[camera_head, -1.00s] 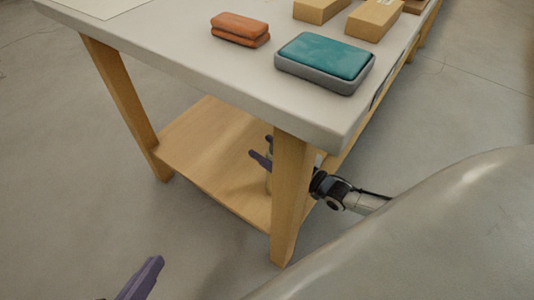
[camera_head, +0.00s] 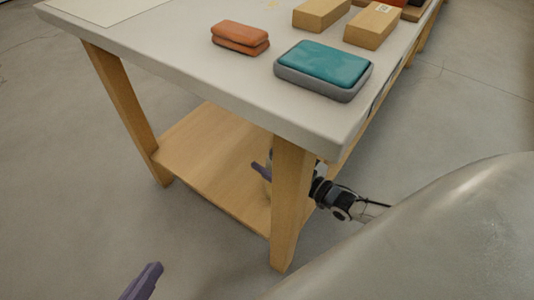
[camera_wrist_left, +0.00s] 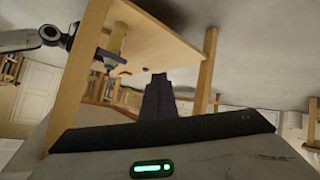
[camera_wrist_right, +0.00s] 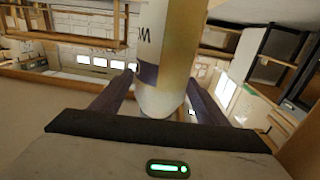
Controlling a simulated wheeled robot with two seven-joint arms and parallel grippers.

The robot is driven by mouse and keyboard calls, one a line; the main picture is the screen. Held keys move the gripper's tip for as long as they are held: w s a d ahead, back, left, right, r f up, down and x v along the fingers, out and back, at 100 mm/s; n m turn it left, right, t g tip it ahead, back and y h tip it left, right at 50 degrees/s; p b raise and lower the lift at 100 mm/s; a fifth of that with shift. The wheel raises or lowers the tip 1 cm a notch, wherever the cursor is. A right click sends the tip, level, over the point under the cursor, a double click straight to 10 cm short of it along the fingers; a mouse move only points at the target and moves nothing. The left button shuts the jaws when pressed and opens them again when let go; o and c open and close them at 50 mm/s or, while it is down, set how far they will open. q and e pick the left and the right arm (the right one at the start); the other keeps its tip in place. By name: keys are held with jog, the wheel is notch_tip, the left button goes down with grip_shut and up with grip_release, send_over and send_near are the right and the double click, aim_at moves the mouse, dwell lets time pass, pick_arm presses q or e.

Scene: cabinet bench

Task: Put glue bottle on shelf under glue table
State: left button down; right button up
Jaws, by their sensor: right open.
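The glue bottle (camera_wrist_right: 172,50) is a pale cylinder with dark lettering. It is between the spread fingers of my right gripper (camera_wrist_right: 158,100), which is open. In the head view, the right gripper (camera_head: 264,165) is over the lower shelf (camera_head: 205,148), partly behind the table's front leg. Only a sliver of the bottle (camera_head: 267,187) shows there. The left wrist view shows the bottle (camera_wrist_left: 117,38) upright against the shelf (camera_wrist_left: 150,42); contact with its surface is hard to tell. My left gripper (camera_wrist_left: 158,90) is shut and empty, low in front of the glue table (camera_head: 215,75).
The front leg (camera_head: 291,200) stands close beside my right wrist. The left part of the shelf is clear, as is the floor at left.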

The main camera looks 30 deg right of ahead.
pick_arm(q)
jog(key=f, duration=0.1)
jog(key=a+f+p, duration=0.1)
jog(key=f+g+y+p, duration=0.1)
jog(key=shift+s+a+f, duration=0.2)
jog(key=shift+s+a, duration=0.05)
jog(key=shift+a, duration=0.1)
pick_arm(e)
jog(key=v, duration=1)
pick_arm(q)
jog(key=shift+w+d+r, duration=0.1)
jog(key=shift+d+r, duration=0.05)
jog(key=shift+r, duration=0.15)
pick_arm(e)
jog(key=shift+r, duration=0.1)
